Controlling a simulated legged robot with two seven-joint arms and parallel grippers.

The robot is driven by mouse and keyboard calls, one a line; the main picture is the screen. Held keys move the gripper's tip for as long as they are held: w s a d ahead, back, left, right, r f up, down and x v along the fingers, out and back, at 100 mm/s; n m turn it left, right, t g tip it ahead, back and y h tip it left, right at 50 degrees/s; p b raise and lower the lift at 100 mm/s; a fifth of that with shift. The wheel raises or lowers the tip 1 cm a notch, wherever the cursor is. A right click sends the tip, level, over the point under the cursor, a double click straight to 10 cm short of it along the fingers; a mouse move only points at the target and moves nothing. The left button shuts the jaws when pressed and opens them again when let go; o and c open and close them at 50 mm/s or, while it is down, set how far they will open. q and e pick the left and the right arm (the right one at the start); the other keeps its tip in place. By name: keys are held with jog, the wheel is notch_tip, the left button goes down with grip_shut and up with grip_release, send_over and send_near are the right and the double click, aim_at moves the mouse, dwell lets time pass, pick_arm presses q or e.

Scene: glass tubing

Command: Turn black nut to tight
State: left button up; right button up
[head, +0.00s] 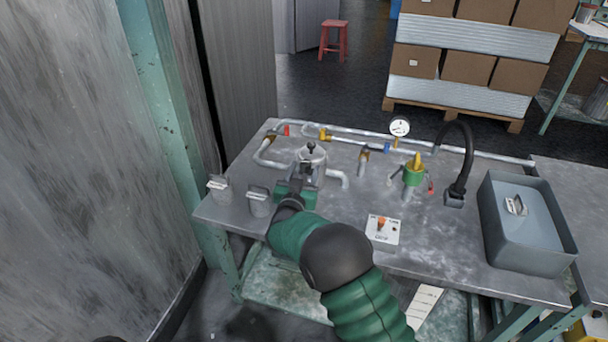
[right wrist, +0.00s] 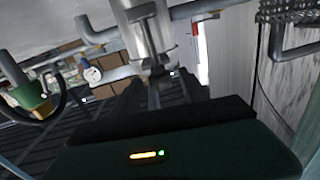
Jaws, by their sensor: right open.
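A grey metal cylinder (head: 314,172) stands among pipes on the bench, with a small black nut (head: 311,148) on a stem at its top. My right gripper (head: 300,183), with a green body, is in front of the cylinder at its near-left side, lower than the nut in the picture. In the right wrist view the cylinder (right wrist: 142,35) ends in a dark stem (right wrist: 154,88), close beyond my gripper's dark front edge (right wrist: 150,132). The jaws are open; I see nothing held. Contact with the cylinder cannot be told. My left gripper is not in view.
Grey pipes (head: 350,137) with a pressure gauge (head: 400,127) run along the bench's back. A green-yellow valve (head: 414,172), black hose (head: 467,155), switch box (head: 384,229) and grey bin (head: 525,257) are to the right. Two small grey containers (head: 220,190) (head: 259,204) stand left of my gripper.

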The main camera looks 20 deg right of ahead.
jog(key=shift+w, duration=0.1)
jog(key=shift+c, duration=0.2)
jog(key=shift+a, duration=0.1)
jog(key=shift+c, duration=1.1)
grip_shut()
jog(key=shift+w+a+r+m+g+h+p, duration=0.1)
jog(key=shift+r+m+g+h+p, duration=0.1)
jog(key=shift+m+g+h+p, duration=0.3)
jog(key=shift+a+r+m+g+h+p, duration=0.1)
jog(key=shift+r+m+h+p, duration=0.1)
jog(key=shift+h+p, duration=0.35)
jog(key=shift+w+f+m+g+h+p, duration=0.1)
jog(key=shift+f+m+g+h+p, duration=0.25)
jog(key=shift+m+g+h, duration=0.4)
jog(key=shift+o, duration=1.3)
grip_release()
jog(key=shift+a, duration=0.1)
